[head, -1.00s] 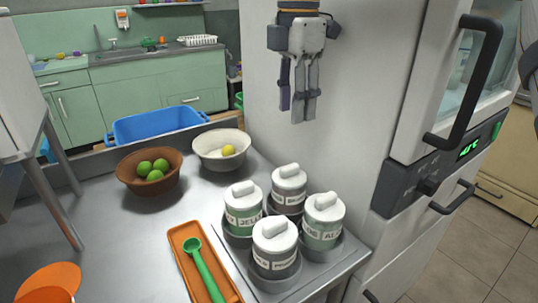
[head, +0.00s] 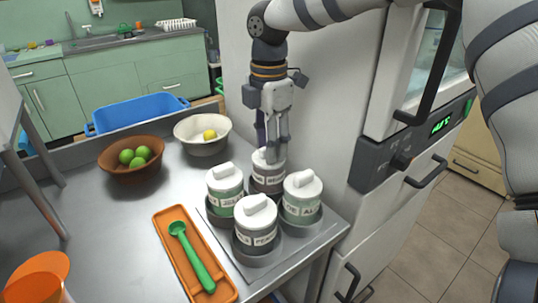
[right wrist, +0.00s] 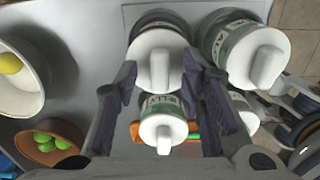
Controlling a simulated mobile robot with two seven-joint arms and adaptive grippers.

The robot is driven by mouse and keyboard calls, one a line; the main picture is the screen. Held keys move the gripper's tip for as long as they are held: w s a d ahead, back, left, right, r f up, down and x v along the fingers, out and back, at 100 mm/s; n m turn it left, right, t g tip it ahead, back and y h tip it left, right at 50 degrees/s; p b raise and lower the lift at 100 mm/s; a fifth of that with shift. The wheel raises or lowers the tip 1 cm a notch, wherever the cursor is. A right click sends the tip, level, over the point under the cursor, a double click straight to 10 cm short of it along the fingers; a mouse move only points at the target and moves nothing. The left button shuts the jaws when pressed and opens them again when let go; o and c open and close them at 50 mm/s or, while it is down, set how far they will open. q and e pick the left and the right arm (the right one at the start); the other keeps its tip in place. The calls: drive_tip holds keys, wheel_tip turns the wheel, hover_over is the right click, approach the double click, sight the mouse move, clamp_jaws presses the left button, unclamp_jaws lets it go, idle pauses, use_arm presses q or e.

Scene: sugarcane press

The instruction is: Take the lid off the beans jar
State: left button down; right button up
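Several white-lidded jars with knob-bar lids stand in round holders. The back jar (head: 268,181), whose small label I cannot read for sure, is under my right gripper (head: 271,152); the others read as jelly (head: 225,190), pearl (head: 256,228) and probably aloe (head: 302,198). My right gripper points down with its fingers apart at the back jar's lid. In the right wrist view, that lid (right wrist: 155,60) lies between the open fingers (right wrist: 160,78), its raised handle in the gap. Whether the fingers touch it is unclear. My left gripper is out of view.
A tall white machine (head: 340,130) stands close behind and right of the jars. An orange tray (head: 167,232) with a green scoop (head: 192,257) lies in front left. A brown bowl of limes (head: 113,160) and a white bowl (head: 190,138) stand further back.

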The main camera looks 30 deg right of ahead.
clamp_jaws()
drive_tip(key=shift+r, duration=0.1)
